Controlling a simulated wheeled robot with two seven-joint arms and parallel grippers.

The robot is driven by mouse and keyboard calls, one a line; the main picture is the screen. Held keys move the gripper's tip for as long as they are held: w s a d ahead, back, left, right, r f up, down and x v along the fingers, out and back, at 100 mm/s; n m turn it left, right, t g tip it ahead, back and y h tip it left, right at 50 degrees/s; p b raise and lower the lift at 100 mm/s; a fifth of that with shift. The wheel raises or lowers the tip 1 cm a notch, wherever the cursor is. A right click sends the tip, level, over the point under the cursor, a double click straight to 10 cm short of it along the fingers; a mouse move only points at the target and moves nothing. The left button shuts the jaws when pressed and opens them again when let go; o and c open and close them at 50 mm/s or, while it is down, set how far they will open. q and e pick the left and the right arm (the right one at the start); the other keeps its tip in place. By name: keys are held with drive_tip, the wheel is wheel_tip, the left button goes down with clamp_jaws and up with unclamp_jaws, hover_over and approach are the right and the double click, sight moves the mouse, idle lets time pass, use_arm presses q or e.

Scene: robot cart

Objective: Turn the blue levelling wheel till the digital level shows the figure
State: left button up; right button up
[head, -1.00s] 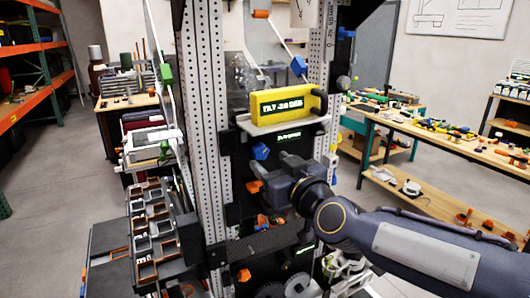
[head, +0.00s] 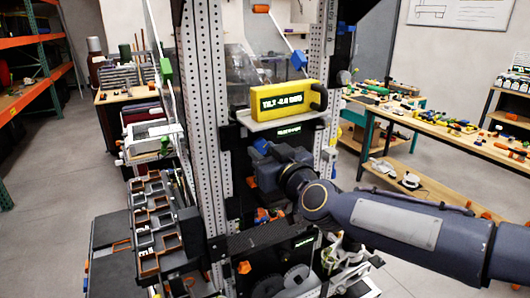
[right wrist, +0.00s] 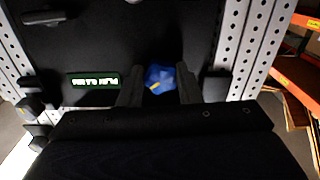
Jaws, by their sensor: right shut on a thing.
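The blue levelling wheel (head: 262,147) is on the dark panel below the level, partly hidden by my right gripper (head: 261,159). In the right wrist view the wheel (right wrist: 160,78), with a small yellow mark, sits between the two fingers of my right gripper (right wrist: 159,88), which is shut on it. The yellow digital level (head: 284,101) stands on a light shelf above; its green display reads TILT with a negative figure in degrees, roughly -2, the digits blurred. My left gripper is not in view.
A smaller green readout (right wrist: 94,82) is beside the wheel in the right wrist view, too small to read surely. Perforated metal posts (head: 201,110) flank the panel. A rack of small bins (head: 150,225) stands left. A workbench (head: 450,135) is at the right.

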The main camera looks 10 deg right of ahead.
drive_tip(key=m+b, duration=0.1)
drive_tip(key=m, duration=0.2)
drive_tip(key=shift+a+f+m, duration=0.1)
drive_tip(key=shift+m, duration=0.3)
drive_tip(key=shift+m+b, duration=0.75)
drive_tip(key=shift+m, duration=1.45)
drive_tip(key=o, duration=1)
drive_tip(key=shift+r, duration=0.2)
